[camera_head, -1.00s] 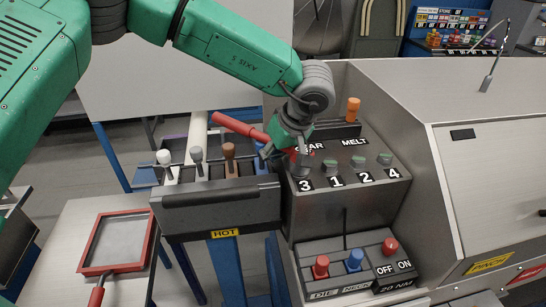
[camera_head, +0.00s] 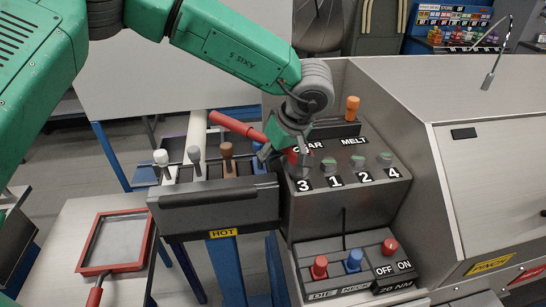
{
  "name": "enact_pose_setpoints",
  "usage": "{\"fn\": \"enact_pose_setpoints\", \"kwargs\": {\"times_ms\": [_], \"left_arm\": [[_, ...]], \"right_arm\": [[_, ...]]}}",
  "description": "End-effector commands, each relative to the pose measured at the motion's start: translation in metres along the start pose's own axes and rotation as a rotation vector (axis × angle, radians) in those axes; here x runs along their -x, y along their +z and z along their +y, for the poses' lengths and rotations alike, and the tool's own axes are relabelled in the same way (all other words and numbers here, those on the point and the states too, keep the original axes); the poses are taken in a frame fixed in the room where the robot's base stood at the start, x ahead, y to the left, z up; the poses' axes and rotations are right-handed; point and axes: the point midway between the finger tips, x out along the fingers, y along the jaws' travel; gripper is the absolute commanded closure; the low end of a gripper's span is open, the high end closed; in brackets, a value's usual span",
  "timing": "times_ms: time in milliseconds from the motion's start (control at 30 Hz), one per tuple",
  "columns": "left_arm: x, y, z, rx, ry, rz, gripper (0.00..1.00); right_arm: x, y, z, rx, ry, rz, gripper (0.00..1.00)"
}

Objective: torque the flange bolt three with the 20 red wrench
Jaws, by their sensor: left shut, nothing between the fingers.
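A red bar-shaped handle (camera_head: 238,126), which looks like the red wrench, slants down to the right behind my left gripper (camera_head: 274,154). A bit of red also shows right of the fingers, at bolt three. The fingers are shut, in front of the red handle and just left of bolt three; contact is unclear. Bolt three is mostly hidden above the label 3 (camera_head: 304,185). Green-topped flange bolts one (camera_head: 330,165), two (camera_head: 358,161) and four (camera_head: 385,159) stand in a row to the right. My right gripper is not in view.
A dark rack marked HOT (camera_head: 214,206) with several knobbed handles stands left of the bolts. Below them is a panel with a red knob (camera_head: 320,267), a blue knob (camera_head: 354,260) and an OFF/ON switch (camera_head: 390,247). An orange knob (camera_head: 352,108) stands behind.

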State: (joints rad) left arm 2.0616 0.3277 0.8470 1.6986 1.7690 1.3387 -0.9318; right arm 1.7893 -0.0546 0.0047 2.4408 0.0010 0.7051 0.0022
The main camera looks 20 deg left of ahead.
Motion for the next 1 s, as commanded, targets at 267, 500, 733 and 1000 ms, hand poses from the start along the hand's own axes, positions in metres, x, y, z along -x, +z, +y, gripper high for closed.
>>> {"fn": "enact_pose_setpoints", "kwargs": {"times_ms": [267, 500, 733, 1000], "left_arm": [[0.01, -0.004, -0.003, 0.001, 0.001, 0.001, 1.0], [0.019, -0.008, -0.004, 0.001, 0.002, 0.003, 1.0], [0.028, -0.011, -0.005, 0.002, 0.003, 0.002, 1.0], [0.035, -0.014, -0.006, 0.003, 0.004, 0.002, 1.0]], "right_arm": [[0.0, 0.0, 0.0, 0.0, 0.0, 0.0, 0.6], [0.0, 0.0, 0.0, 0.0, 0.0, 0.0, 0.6], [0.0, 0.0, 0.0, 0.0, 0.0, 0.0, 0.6], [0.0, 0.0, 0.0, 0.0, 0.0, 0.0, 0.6]]}}
